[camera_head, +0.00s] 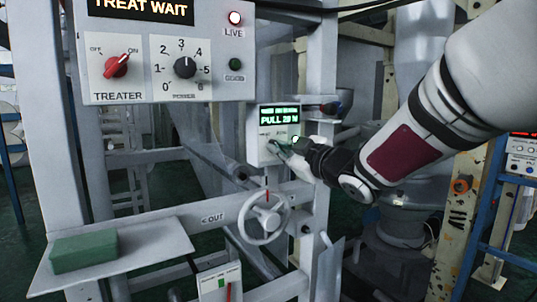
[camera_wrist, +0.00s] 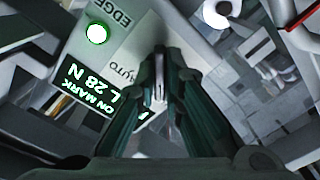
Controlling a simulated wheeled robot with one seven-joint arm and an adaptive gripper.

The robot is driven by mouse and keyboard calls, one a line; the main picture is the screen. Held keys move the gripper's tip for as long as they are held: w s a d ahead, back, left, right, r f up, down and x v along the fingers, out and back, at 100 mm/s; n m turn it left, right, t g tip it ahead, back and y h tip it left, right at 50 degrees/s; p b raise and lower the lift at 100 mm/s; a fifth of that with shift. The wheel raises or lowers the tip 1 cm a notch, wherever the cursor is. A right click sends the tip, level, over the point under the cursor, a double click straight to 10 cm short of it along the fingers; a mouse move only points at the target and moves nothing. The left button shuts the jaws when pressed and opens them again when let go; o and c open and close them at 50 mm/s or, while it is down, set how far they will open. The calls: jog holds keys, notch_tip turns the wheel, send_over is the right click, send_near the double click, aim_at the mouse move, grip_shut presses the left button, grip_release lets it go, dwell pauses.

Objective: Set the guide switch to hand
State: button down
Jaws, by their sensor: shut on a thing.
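The edge guide box (camera_head: 256,150) hangs on the frame at mid-picture, its screen reading PULL 28 N. In the wrist view the box face (camera_wrist: 130,40) shows the words EDGE and AUTO, a lit green lamp (camera_wrist: 96,33) and the screen (camera_wrist: 88,88) with ON MARK. My gripper (camera_head: 277,148) is at the lower front of this box. In the wrist view my gripper (camera_wrist: 160,75) has its fingers close together on the guide switch, which is mostly hidden between them. I cannot tell which way the switch points; the hand label is not readable.
A treater panel (camera_head: 165,95) with a red switch and power dial is at upper left. A handwheel (camera_head: 264,217) stands below the guide box, near my arm. A shelf (camera_head: 160,255) with a green block (camera_head: 84,251) juts out at lower left.

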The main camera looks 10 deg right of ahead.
jog(key=shift+n, duration=0.4)
jog(key=c, duration=1.7)
grip_release()
jog(key=shift+s, duration=0.1)
jog(key=v, duration=1.1)
jog(key=shift+s, duration=0.35)
jog(key=shift+d, duration=0.15)
